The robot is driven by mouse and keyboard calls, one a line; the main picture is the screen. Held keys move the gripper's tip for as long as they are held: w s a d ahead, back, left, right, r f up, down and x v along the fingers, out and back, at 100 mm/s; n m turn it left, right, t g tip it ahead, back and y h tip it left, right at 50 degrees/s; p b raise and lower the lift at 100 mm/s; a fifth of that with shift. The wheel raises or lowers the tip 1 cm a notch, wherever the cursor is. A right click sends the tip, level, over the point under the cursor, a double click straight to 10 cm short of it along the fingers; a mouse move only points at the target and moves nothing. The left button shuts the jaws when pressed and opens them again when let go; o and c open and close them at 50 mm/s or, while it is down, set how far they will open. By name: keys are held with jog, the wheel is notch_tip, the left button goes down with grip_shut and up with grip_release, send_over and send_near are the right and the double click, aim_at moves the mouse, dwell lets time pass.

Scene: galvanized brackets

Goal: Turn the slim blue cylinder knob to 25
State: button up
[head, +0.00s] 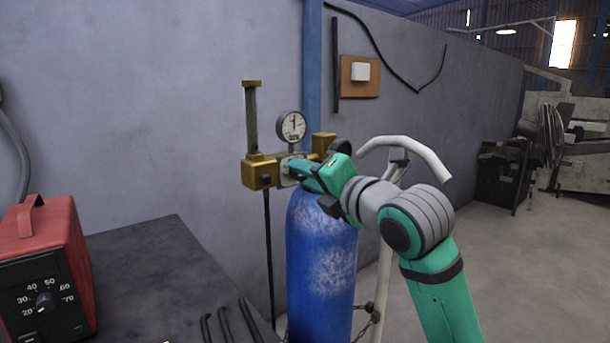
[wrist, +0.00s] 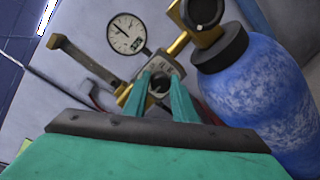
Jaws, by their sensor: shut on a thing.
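The slim blue cylinder (head: 320,260) stands upright beside the grey wall; it also shows in the wrist view (wrist: 260,90). A brass regulator (head: 256,172) sits at its top, with a round white gauge (head: 291,126) above. The gauge needle points roughly up in the head view; its numbers are too small to read. My gripper (head: 297,172) reaches in from the right at the regulator's front. In the wrist view its green fingers (wrist: 167,88) are shut on either side of the small dark knob (wrist: 160,84), on a pale plate. The knob's setting cannot be read.
A red box with a numbered dial (head: 45,265) stands on a dark bench (head: 150,270) at the left, with dark hooked tools (head: 228,325) on it. A white curved handle (head: 405,150) rises just right of the cylinder. Open floor lies to the right.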

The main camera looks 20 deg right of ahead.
jog(key=m+y, duration=0.1)
jog(key=m, duration=0.6)
jog(key=m+g, duration=0.1)
jog(key=m, duration=0.6)
jog(key=m+y, duration=0.1)
jog(key=m, duration=0.6)
jog(key=shift+d+f+m+g+y, duration=0.1)
jog(key=shift+f+m+g+y, duration=0.2)
jog(key=m, duration=0.4)
jog(key=shift+y, duration=0.3)
jog(key=m, duration=0.5)
jog(key=shift+y, duration=0.3)
jog(key=shift+m+t, duration=0.5)
jog(key=shift+m, duration=2)
